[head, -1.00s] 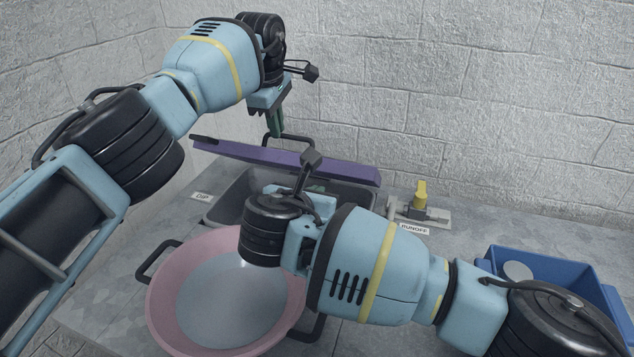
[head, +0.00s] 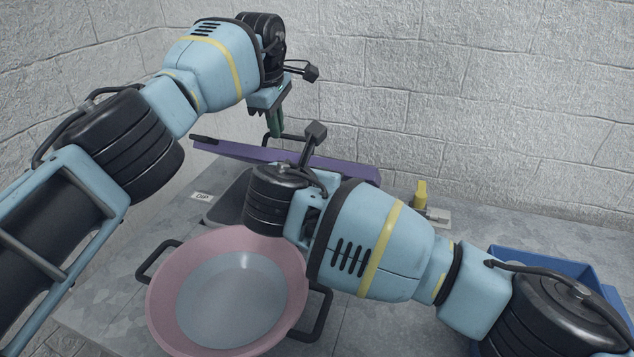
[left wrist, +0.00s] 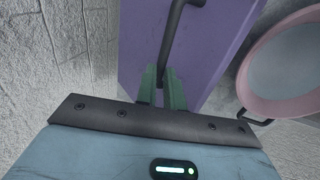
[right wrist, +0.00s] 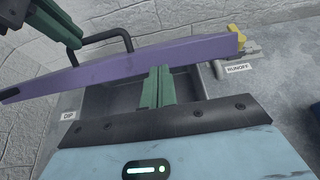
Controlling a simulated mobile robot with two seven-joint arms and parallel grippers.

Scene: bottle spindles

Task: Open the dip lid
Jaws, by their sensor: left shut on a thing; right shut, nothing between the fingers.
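The purple dip lid (head: 235,151) is tilted up over the dip basin (right wrist: 97,101), which shows as a dark opening in the right wrist view. My left gripper (head: 276,133) is shut on the lid's black bar handle (left wrist: 174,40). In the left wrist view its green fingers (left wrist: 163,88) meet around the handle. My right gripper (right wrist: 158,85) is shut and empty; its green fingertips are in front of the lid's lower face, and I cannot tell whether they touch it. In the head view my right arm hides its fingers and most of the basin.
A pink bowl (head: 167,302) with black handles stands in front of the basin. A yellow valve (head: 420,193) sits at the right, by the RUNOFF label (right wrist: 238,69). A blue bin (head: 520,257) is at far right. The DIP label (head: 202,197) is left of the basin.

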